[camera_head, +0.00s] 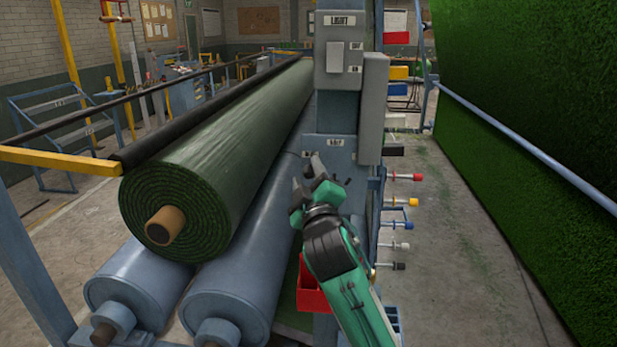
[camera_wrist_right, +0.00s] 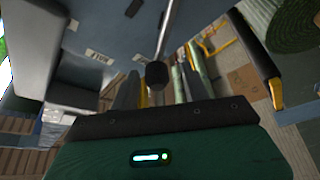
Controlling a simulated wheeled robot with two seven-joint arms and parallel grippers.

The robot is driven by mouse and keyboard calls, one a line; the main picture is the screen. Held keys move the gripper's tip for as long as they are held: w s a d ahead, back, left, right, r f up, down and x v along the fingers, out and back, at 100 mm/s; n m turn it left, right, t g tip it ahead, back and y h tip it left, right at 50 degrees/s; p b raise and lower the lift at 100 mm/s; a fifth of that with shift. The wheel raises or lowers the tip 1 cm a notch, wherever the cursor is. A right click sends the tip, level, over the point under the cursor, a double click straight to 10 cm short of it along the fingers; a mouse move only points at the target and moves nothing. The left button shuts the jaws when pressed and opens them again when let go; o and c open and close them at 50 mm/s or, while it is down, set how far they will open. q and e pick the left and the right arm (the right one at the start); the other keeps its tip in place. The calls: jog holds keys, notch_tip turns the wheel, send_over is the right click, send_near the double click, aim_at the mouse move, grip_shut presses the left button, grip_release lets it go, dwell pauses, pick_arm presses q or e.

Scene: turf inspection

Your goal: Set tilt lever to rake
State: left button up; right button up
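A metal rod with a round black knob (camera_wrist_right: 157,74), which looks like the tilt lever, shows in the right wrist view. The knob appears between my right gripper's two fingers (camera_wrist_right: 158,90), which are apart; I cannot tell whether they touch it. In the head view my right gripper (camera_head: 308,177) is open in front of the grey-blue post, beside a label plate (camera_head: 336,142) too small to read surely. The lever is not clear there, and its setting cannot be told. My left gripper is not in view.
A large green turf roll (camera_head: 220,160) lies on blue-grey rollers (camera_head: 245,285) left of the post. A "LIGHT" switch box (camera_head: 340,58) is higher on the post. Coloured knobs (camera_head: 411,202) and a red bin (camera_head: 311,291) are near my arm. Floor at right (camera_head: 455,250) is clear.

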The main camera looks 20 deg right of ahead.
jog(key=b+v, duration=0.1)
jog(key=v, duration=1.3)
jog(key=shift+b, duration=0.3)
jog(key=shift+w+a, duration=0.1)
jog(key=shift+w, duration=0.05)
